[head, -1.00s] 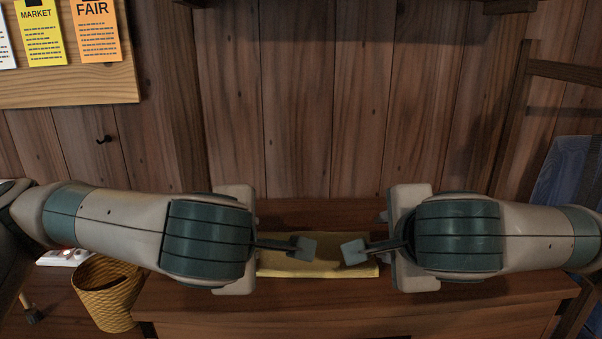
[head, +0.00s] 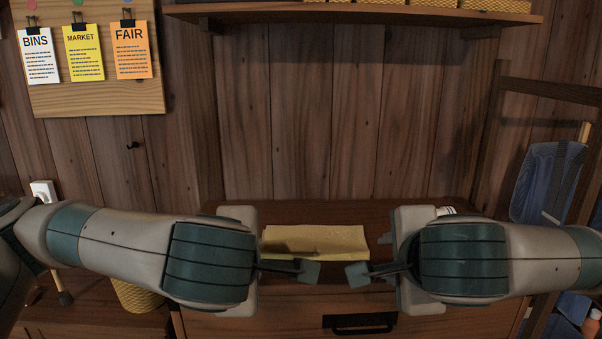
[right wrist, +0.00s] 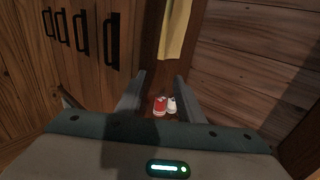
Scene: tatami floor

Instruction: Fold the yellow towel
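The yellow towel (head: 318,240) lies as a flat strip on the wooden chest top (head: 300,212). Its surface has slight creases, and a shadow falls across its left part. It also shows at the top of the right wrist view (right wrist: 175,32). My left gripper (head: 304,271) appears in front of the towel's left half, in the same pose as the right one, and looks open and empty. My right gripper (head: 362,274) faces it in front of the towel's right end. In the right wrist view its fingers (right wrist: 158,95) are apart with no cloth between them. Neither gripper holds the towel.
A red item (right wrist: 160,104) and a white item (right wrist: 171,104) stand beyond the right fingers. A drawer handle (head: 360,323) is on the chest front. A basket (head: 136,296) is at left. A blue chair-like thing (head: 547,185) is at right. A shelf (head: 360,14) hangs above.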

